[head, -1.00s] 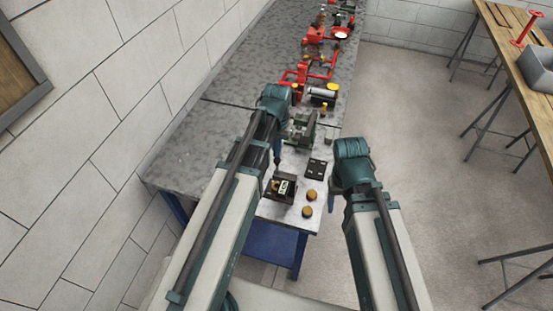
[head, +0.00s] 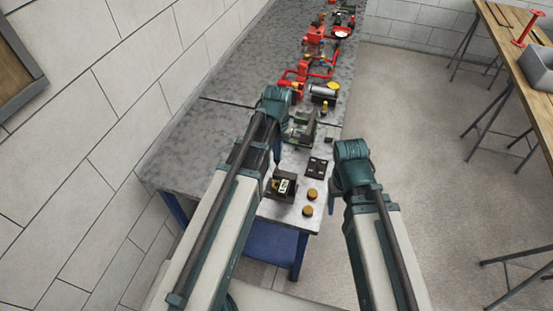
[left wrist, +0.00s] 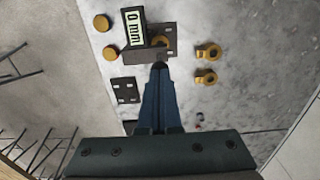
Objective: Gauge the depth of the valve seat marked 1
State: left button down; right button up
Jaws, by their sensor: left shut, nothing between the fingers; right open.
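A dark depth gauge with a pale display (left wrist: 134,28) stands on the near end of the bench. It also shows in the head view (head: 284,186). Its dark crossbar (left wrist: 145,56) lies at the tip of my left gripper (left wrist: 160,68). The left fingers are shut and empty, pointing down beside the gauge; I cannot tell whether they touch it. A brass ring (left wrist: 163,41) shows partly beside the gauge. Two brass rings (left wrist: 208,51) (left wrist: 206,77) lie to its right. No mark 1 is readable. My right gripper (head: 332,193) hangs beyond the bench's right edge, away from the gauge.
Two round brass-coloured discs (head: 312,194) (head: 307,210) lie near the bench's right edge. A black plate with holes (head: 317,167) and a green machine (head: 302,128) stand farther back. The left bench surface is clear.

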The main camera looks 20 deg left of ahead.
pick_arm(q)
jog(key=shift+f+b, duration=2.05)
jog(key=shift+f, duration=0.05)
dwell(0.3)
jog(key=shift+r, duration=0.15)
dwell(0.7)
notch_tip(320, 180, up, 7)
jog(key=p, duration=0.7)
jog(key=shift+f, duration=0.2)
jog(key=s+d+f+m+y+b, duration=0.1)
jog(key=s+d+f+m+b, duration=0.2)
jog(key=s+d+f+b, duration=0.7)
jog(key=s+f+b, duration=0.1)
jog(key=s, duration=0.3)
jog(key=shift+s+d, duration=0.15)
jog(key=shift+d, duration=0.1)
